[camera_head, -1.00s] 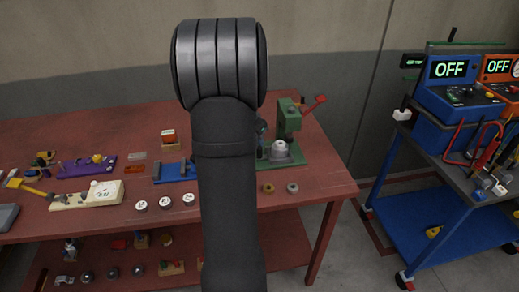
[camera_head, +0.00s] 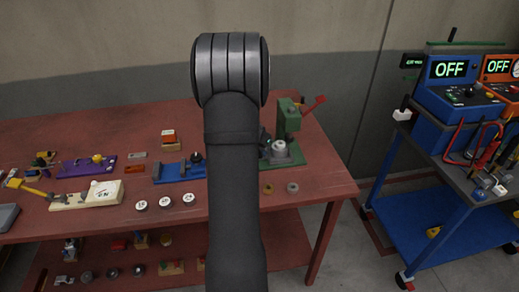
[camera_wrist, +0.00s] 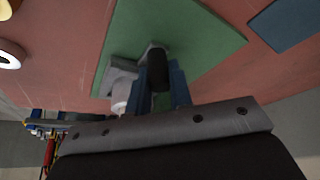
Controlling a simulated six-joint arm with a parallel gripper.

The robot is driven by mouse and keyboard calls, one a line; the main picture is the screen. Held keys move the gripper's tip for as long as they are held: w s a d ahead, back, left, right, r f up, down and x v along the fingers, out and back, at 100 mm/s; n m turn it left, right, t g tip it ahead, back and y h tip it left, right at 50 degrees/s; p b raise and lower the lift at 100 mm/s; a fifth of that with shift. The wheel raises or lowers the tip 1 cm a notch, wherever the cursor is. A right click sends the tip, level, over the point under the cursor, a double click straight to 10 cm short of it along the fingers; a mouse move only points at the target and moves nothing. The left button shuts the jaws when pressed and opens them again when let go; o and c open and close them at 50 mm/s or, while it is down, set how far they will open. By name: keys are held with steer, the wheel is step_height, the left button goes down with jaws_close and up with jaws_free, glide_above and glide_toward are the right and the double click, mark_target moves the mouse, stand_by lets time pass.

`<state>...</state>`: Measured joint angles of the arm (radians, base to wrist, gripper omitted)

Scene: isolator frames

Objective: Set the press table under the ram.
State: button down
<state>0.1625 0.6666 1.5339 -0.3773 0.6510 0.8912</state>
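The green press (camera_head: 287,120) with its red lever (camera_head: 314,106) stands at the right end of the red bench. A grey round part (camera_head: 279,152), which looks like the press table, is on its green base, near the upright. In the wrist view, the green base (camera_wrist: 195,40) fills the upper middle, with a grey part (camera_wrist: 120,75) on it. My gripper (camera_wrist: 164,92) has its blue fingers on either side of a black upright knob or handle (camera_wrist: 159,70). Whether they touch it is unclear. In the head view my arm hides most of the gripper.
A blue fixture (camera_head: 178,171) with a black knob is left of my arm. Two small rings (camera_head: 292,187) lie in front of the press. Several white-topped discs (camera_head: 188,198) lie near the front edge. A blue cart (camera_head: 440,215) with meters stands to the right.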

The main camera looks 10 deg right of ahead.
mark_target(270, 153)
steer(key=shift+d, duration=1.85)
steer(key=c, duration=1.6)
jaws_free()
steer(key=shift+d, duration=0.1)
steer(key=shift+r, duration=0.1)
steer(key=shift+a+r, duration=0.2)
steer(key=v, duration=1.7)
steer(key=shift+d+f, duration=0.1)
steer(key=x, duration=1.7)
steer(key=shift+f, duration=0.2)
